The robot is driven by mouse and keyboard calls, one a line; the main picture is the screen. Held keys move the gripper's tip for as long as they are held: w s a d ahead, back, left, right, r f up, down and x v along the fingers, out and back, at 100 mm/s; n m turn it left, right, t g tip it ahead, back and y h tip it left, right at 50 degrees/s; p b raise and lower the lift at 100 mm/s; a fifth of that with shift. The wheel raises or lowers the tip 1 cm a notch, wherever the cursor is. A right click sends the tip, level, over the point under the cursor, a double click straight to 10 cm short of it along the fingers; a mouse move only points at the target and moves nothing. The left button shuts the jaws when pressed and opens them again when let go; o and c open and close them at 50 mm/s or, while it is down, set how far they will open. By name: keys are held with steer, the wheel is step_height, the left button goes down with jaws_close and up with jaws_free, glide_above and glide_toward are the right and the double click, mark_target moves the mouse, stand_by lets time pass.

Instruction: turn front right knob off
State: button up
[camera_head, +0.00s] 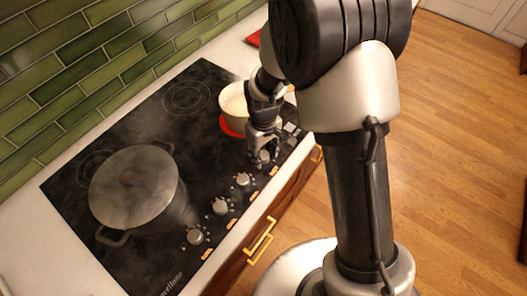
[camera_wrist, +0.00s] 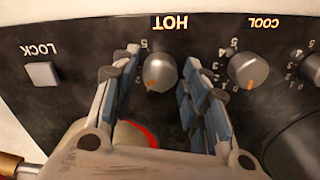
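In the wrist view, a silver round knob (camera_wrist: 161,76) under a lit "HOT" label sits between the two fingers of my gripper (camera_wrist: 158,62). The fingers stand apart on either side of it, and I cannot tell whether either touches. Its orange mark is at the lower left of its face. In the head view, my gripper (camera_head: 264,148) is over the knob (camera_head: 264,157) at the right end of the knob row, partly covering it. Behind it, a pale pot (camera_head: 231,102) stands on a glowing red burner (camera_head: 232,127).
A second knob (camera_wrist: 248,70) labelled "COOL" and a square "LOCK" button (camera_wrist: 41,74) flank it. More knobs (camera_head: 220,206) line the black cooktop's front edge. A large lidded pot (camera_head: 134,187) stands at left. Wooden floor (camera_head: 453,110) is clear at right.

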steer(key=c, duration=0.7)
steer(key=shift+c, duration=0.2)
steer(key=shift+n, duration=0.4)
steer(key=n, duration=0.5)
steer(key=shift+p, duration=0.3)
steer(key=n, duration=0.6)
steer(key=o, duration=1.1)
steer(key=shift+r, duration=0.15)
